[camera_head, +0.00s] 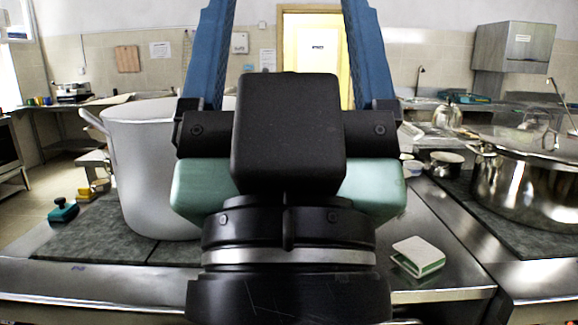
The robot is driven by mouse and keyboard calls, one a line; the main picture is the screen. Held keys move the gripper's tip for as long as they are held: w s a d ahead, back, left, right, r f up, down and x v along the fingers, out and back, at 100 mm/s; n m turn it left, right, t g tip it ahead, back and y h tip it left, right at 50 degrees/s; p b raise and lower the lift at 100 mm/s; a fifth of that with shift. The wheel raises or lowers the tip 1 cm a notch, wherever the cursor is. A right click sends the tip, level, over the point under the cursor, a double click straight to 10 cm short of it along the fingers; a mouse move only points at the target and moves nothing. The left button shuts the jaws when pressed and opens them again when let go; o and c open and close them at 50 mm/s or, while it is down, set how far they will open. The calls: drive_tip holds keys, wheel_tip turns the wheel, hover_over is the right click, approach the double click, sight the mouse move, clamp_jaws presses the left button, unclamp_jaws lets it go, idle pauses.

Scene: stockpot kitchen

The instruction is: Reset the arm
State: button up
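My gripper (288,25) fills the middle of the view, seen from behind and pointing up and away. Its black wrist, green body and black box are close to the camera. Its two blue fingers stand wide apart at left and right, with only the far door and wall seen between them. Their tips are cut off by the top edge, so I cannot see them. The gripper looks open, with nothing visible between the fingers.
A large pale pot (150,170) stands on the dark stove top left of my gripper, partly hidden by it. A shiny lidded pot (530,185) stands at right. A white-and-green block (417,256) lies on the steel counter (445,275). A teal-and-black object (63,212) sits at left.

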wheel_tip(320, 180, up, 16)
drive_tip(key=p, duration=1.3)
drive_tip(key=shift+f, duration=0.15)
